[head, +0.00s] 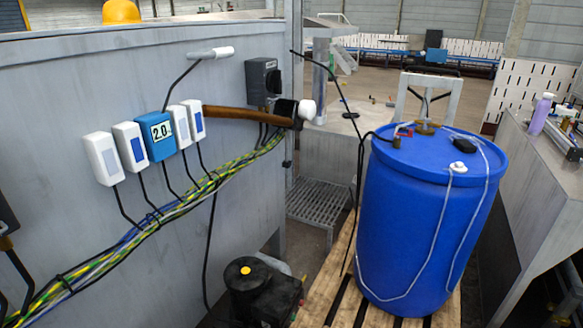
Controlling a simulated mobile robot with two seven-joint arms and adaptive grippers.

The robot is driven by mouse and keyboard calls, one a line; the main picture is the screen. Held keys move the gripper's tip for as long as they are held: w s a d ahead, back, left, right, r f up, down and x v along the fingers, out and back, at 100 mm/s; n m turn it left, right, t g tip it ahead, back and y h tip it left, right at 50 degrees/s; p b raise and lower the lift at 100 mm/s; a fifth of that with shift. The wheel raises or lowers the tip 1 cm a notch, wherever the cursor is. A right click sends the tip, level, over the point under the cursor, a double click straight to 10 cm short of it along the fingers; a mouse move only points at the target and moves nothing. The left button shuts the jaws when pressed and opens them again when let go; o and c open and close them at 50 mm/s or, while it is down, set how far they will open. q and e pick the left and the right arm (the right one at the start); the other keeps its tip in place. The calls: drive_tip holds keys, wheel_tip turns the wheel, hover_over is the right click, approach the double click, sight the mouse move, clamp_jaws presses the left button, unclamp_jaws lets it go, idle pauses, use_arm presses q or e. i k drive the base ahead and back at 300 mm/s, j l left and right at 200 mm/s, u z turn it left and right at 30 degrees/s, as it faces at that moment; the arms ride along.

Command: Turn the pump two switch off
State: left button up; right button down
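No label for pump two can be read. A dark grey box (258,79) with a black knob (273,81) is on the grey wall panel, near its right end. I cannot tell the knob's setting. Left of it is a row of small boxes: a blue box (156,136) showing "2.0" between several white boxes, such as the far left one (103,158) and the far right one (194,120). I cannot tell which of these, if any, is the pump two switch. Neither of my grippers is in view.
A blue drum (420,220) with hoses stands on a wooden pallet (335,290) at right. A black device with a yellow button (245,270) is low in front of the panel. Cables (165,215) run along the panel. A brown pipe (245,114) sticks out below the dark box.

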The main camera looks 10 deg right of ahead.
sight(275, 83)
drive_tip(key=i+l+z, duration=0.3)
drive_tip(key=i, duration=0.2)
drive_tip(key=i+l+z, duration=0.35)
drive_tip(key=i, duration=0.15)
drive_tip(key=i+z, duration=0.3)
drive_tip(key=i, duration=0.25)
